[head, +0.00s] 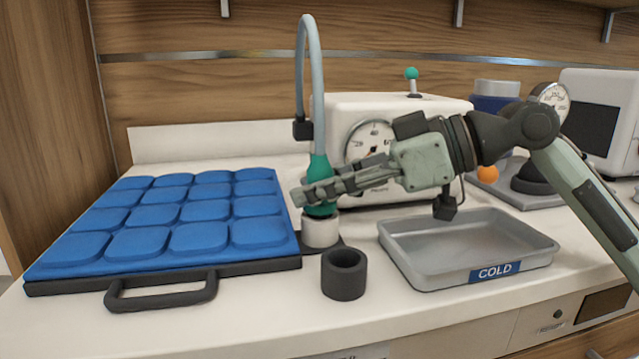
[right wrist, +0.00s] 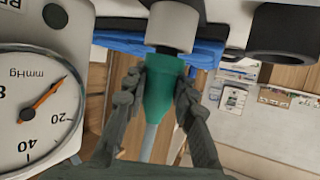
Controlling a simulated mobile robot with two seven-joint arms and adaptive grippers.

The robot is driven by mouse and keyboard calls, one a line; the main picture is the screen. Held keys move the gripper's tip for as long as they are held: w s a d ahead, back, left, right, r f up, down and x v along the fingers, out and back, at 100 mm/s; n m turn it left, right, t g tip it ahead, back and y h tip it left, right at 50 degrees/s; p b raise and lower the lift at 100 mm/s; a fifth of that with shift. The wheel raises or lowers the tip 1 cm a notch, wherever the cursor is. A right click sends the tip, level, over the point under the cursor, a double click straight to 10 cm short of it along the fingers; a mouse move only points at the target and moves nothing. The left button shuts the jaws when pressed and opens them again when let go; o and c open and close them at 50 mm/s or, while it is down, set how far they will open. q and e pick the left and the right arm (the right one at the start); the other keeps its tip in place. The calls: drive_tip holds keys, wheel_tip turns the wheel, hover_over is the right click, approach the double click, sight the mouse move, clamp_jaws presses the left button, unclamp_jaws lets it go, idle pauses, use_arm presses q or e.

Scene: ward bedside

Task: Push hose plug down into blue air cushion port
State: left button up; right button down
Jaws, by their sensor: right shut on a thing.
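The blue air cushion (head: 170,215) lies on the counter at the left, on a dark base with a handle. Its pale port (head: 320,232) stands upright at the cushion's right edge; it also shows in the right wrist view (right wrist: 174,24). The green hose plug (head: 319,168), on a grey hose (head: 314,90), is upright over the port. My right gripper (head: 305,192) is shut around the plug, with a finger on each side in the right wrist view (right wrist: 160,98). The plug's lower end meets the port's mouth; how deep it sits is hidden. My left gripper is not in view.
A black open cup (head: 344,275) stands just in front of the port. A grey tray marked COLD (head: 470,270) is to the right. A white box with a dial gauge (head: 340,110) stands behind my gripper. The counter's front strip is mostly clear.

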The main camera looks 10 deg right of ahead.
drive_tip(key=shift+f, duration=0.3)
drive_tip(key=c, duration=1.2)
unclamp_jaws()
drive_tip(key=shift+o, duration=0.2)
drive_tip(key=v, duration=1.2)
